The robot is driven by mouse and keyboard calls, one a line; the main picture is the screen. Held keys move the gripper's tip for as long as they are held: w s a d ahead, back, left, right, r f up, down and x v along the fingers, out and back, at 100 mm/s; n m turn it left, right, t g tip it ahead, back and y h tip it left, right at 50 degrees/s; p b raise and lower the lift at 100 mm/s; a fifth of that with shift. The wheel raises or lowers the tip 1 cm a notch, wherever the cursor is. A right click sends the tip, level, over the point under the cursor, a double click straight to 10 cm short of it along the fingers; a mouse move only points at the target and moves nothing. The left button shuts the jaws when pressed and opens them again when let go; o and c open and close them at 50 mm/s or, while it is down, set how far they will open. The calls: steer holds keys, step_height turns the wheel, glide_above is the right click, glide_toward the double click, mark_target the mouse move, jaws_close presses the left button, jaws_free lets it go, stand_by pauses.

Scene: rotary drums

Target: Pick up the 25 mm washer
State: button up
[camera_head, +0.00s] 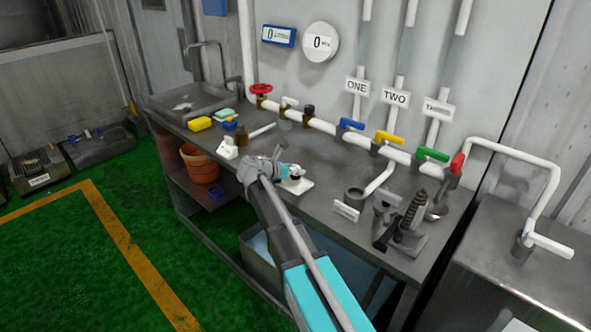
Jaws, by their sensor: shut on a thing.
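My arm reaches from the bottom of the view to the steel workbench (322,200). My gripper (292,172) is at its far end, low over the middle of the bench, beside a small white block or tray (300,187). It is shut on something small. The arm's wrist hides most of the jaws, and the held thing is too small to make out. A dark ring-like item shows at the white block, too small to identify. I cannot pick out the 25 mm washer for certain.
Left on the bench are a sink (190,103), a yellow sponge (199,124), a brown bottle (242,136) and a white sign (228,148). A pipe with coloured valves (350,125) runs along the back. A vise-like tool (408,230) stands right. An orange bucket (200,165) sits below.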

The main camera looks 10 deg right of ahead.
steer(key=s+a+r+p, duration=0.7)
steer(key=s+a+r, duration=0.1)
steer(key=a, duration=0.2)
steer(key=shift+s+r+p, duration=0.15)
steer(key=shift+r+p, duration=0.25)
